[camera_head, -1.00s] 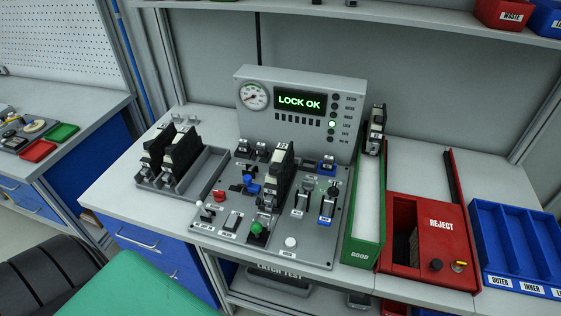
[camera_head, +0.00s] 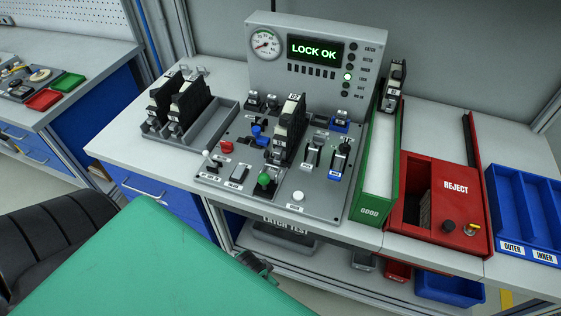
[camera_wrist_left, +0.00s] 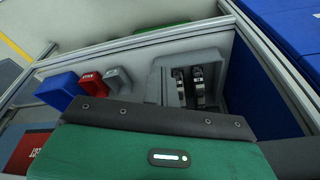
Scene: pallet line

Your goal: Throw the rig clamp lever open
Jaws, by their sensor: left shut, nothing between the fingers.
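The rig panel (camera_head: 222,180) stands on the bench, with a tall dark unit (camera_head: 289,135) upright in it. Its labels are too small to read, so I cannot tell for certain which control is the clamp lever. A blue lever (camera_head: 258,132) lies left of the unit. A white-tipped lever (camera_head: 207,155), a red knob (camera_head: 226,147), a green knob (camera_head: 264,180) and a black-knobbed lever (camera_head: 344,149) are also there. My left gripper (camera_head: 259,266) shows partly past my green forearm, below the bench front, empty and apart from the panel. My right gripper is out of view.
The display (camera_head: 315,50) reads LOCK OK. A grey rack (camera_head: 214,120) with dark units stands left; a green GOOD chute (camera_head: 370,205), red REJECT box (camera_head: 447,215) and blue tray (camera_head: 520,205) stand right. In the wrist view, bins including a grey one (camera_wrist_left: 155,88) sit below.

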